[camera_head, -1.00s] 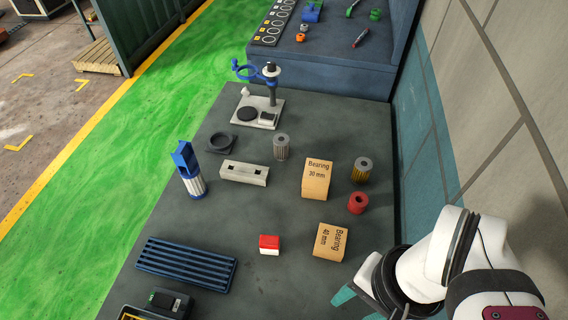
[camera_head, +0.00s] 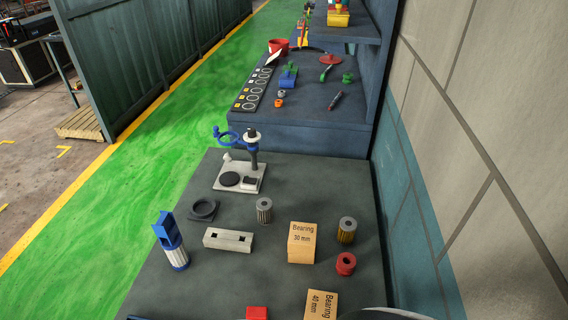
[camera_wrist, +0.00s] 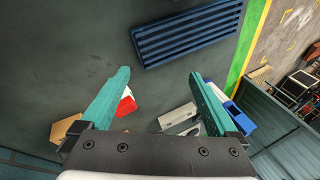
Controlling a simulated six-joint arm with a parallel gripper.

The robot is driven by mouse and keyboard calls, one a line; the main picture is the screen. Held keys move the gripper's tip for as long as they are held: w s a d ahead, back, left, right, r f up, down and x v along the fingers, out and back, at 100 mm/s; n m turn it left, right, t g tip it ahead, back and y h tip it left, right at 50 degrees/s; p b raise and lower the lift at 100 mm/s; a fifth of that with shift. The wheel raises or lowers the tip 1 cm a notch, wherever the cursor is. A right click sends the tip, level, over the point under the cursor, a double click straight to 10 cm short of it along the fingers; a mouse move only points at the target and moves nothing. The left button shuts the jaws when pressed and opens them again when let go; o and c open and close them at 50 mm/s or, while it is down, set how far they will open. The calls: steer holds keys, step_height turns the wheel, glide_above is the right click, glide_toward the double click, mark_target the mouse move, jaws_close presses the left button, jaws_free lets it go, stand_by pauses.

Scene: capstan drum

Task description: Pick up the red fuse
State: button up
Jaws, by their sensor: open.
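A small red and white block, which looks like the red fuse (camera_head: 257,313), is cut by the bottom edge of the head view. In the wrist view the fuse (camera_wrist: 126,105) shows beside the left finger, which hides part of it. A red ring-shaped cylinder (camera_head: 345,264) stands apart, right of the Bearing 30 mm box. My gripper (camera_wrist: 160,77) is open, with two teal fingers spread and nothing between their tips. The fuse appears below the fingers on the table; the exact height gap cannot be told. The fingers are outside the head view.
A Bearing 30 mm box (camera_head: 301,243) and a Bearing 40 mm box (camera_head: 320,305) stand near the fuse. A slotted grey block (camera_head: 228,240) and a blue-and-white bottle-like item (camera_head: 172,243) are farther left. A ribbed blue rack (camera_wrist: 187,32) lies on the dark table. Bare table surrounds the fuse.

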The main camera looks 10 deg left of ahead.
mark_target(257, 315)
steer(key=s+f, duration=0.1)
steer(key=f+t+h, duration=0.1)
steer(key=f, duration=0.1)
steer(key=s+d+f+t+h, duration=0.1)
steer(key=shift+s+f+n, duration=0.3)
steer(key=shift+f+n, duration=0.05)
steer(key=shift+n, duration=0.05)
steer(key=t, duration=0.1)
steer(key=d+t+h, duration=0.1)
steer(key=d+t, duration=0.1)
steer(key=shift+s+d+f+n, duration=0.15)
steer(key=shift+s+f+n, duration=0.2)
steer(key=shift+n, duration=0.05)
steer(key=d+t, duration=0.1)
steer(key=d+r+n+t, duration=0.1)
steer(key=d+r+n+t+h, duration=0.1)
steer(key=shift+s+t, duration=0.25)
steer(key=shift+t, duration=0.15)
steer(key=shift+w+d+r+t, duration=0.15)
steer(key=shift+w+t, duration=0.1)
steer(key=shift+t, duration=0.05)
steer(key=x, duration=1.5)
steer(key=shift+w+d+r, duration=0.15)
steer(key=shift+w, duration=0.05)
steer(key=c, duration=1.5)
